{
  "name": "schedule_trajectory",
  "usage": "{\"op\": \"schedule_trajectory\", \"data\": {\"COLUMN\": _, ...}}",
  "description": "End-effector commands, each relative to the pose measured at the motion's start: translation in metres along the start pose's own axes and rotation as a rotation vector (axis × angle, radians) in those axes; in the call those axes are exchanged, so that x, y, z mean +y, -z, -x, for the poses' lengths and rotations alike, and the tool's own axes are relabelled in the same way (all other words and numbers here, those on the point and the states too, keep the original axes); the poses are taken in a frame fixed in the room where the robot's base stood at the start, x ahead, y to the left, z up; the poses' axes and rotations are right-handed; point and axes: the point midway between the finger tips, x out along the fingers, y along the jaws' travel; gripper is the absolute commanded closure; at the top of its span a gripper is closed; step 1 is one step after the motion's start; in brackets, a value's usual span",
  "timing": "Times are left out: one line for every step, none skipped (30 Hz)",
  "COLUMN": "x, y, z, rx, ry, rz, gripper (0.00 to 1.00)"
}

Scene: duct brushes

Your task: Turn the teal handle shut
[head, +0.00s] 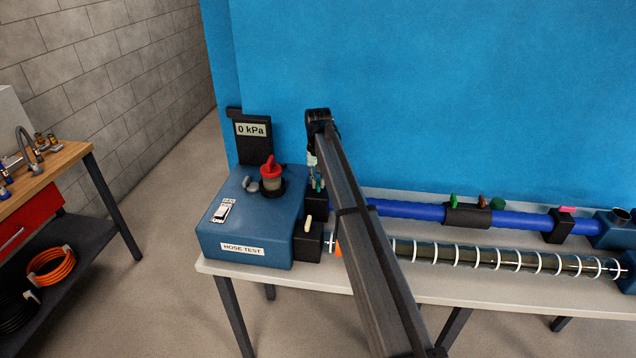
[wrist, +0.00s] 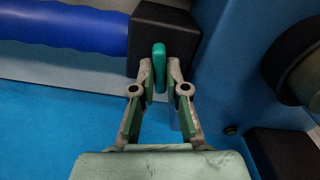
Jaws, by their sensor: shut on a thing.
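The teal handle (wrist: 159,62) stands out from a black block (wrist: 185,38) in the wrist view. It looks like a thin rounded lever, seen nearly end-on. My gripper (wrist: 159,80) is shut on it, with one fingertip on each side of its near end. In the head view my gripper (head: 316,180) is at the back right of the blue hose test box (head: 225,225), and my arm hides much of this area. I cannot tell the handle's exact angle there.
A blue hose (head: 415,211) runs right from the black block along the bench, with a ribbed clear hose (head: 500,257) in front. A red-topped knob (head: 270,168) stands on the box. The gauge (head: 252,130) reads 0 kPa. A blue wall stands close behind.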

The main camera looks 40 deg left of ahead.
Motion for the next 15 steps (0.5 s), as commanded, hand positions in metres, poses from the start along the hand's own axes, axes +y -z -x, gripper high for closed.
{"op": "schedule_trajectory", "data": {"x": -0.0001, "y": 0.0, "z": -0.0007, "rx": 0.0, "ry": 0.0, "rz": -0.035, "gripper": 1.0}}
{"op": "schedule_trajectory", "data": {"x": -0.0001, "y": 0.0, "z": -0.0007, "rx": 0.0, "ry": 0.0, "rz": -0.056, "gripper": 1.0}}
{"op": "schedule_trajectory", "data": {"x": -0.0001, "y": 0.0, "z": -0.0006, "rx": 0.0, "ry": 0.0, "rz": -0.083, "gripper": 1.0}}
{"op": "schedule_trajectory", "data": {"x": -0.0001, "y": 0.0, "z": -0.0005, "rx": 0.0, "ry": 0.0, "rz": -0.102, "gripper": 1.0}}
{"op": "schedule_trajectory", "data": {"x": -0.0001, "y": 0.0, "z": -0.0005, "rx": 0.0, "ry": 0.0, "rz": -0.121, "gripper": 1.0}}
{"op": "schedule_trajectory", "data": {"x": -0.0001, "y": 0.0, "z": -0.0004, "rx": 0.0, "ry": 0.0, "rz": -0.143, "gripper": 1.0}}
{"op": "schedule_trajectory", "data": {"x": -0.0001, "y": 0.0, "z": -0.0004, "rx": 0.0, "ry": 0.0, "rz": -0.158, "gripper": 1.0}}
{"op": "schedule_trajectory", "data": {"x": -0.0001, "y": -0.0001, "z": -0.0003, "rx": 0.0, "ry": 0.0, "rz": -0.172, "gripper": 1.0}}
{"op": "schedule_trajectory", "data": {"x": -0.0001, "y": 0.0, "z": -0.0003, "rx": 0.0, "ry": 0.0, "rz": -0.19, "gripper": 1.0}}
{"op": "schedule_trajectory", "data": {"x": -0.0001, "y": 0.0, "z": -0.0002, "rx": 0.0, "ry": 0.0, "rz": -0.2, "gripper": 1.0}}
{"op": "schedule_trajectory", "data": {"x": -0.0001, "y": 0.0, "z": -0.0002, "rx": 0.0, "ry": 0.0, "rz": -0.211, "gripper": 1.0}}
{"op": "schedule_trajectory", "data": {"x": -0.0001, "y": 0.0, "z": -0.0001, "rx": 0.0, "ry": 0.0, "rz": -0.223, "gripper": 1.0}}
{"op": "schedule_trajectory", "data": {"x": -0.0001, "y": 0.0, "z": -0.0001, "rx": 0.0, "ry": 0.0, "rz": -0.23, "gripper": 1.0}}
{"op": "schedule_trajectory", "data": {"x": -0.0001, "y": 0.0, "z": -0.0001, "rx": 0.0, "ry": 0.0, "rz": -0.238, "gripper": 1.0}}
{"op": "schedule_trajectory", "data": {"x": 0.0, "y": 0.0, "z": -0.0001, "rx": 0.0, "ry": 0.0, "rz": -0.245, "gripper": 1.0}}
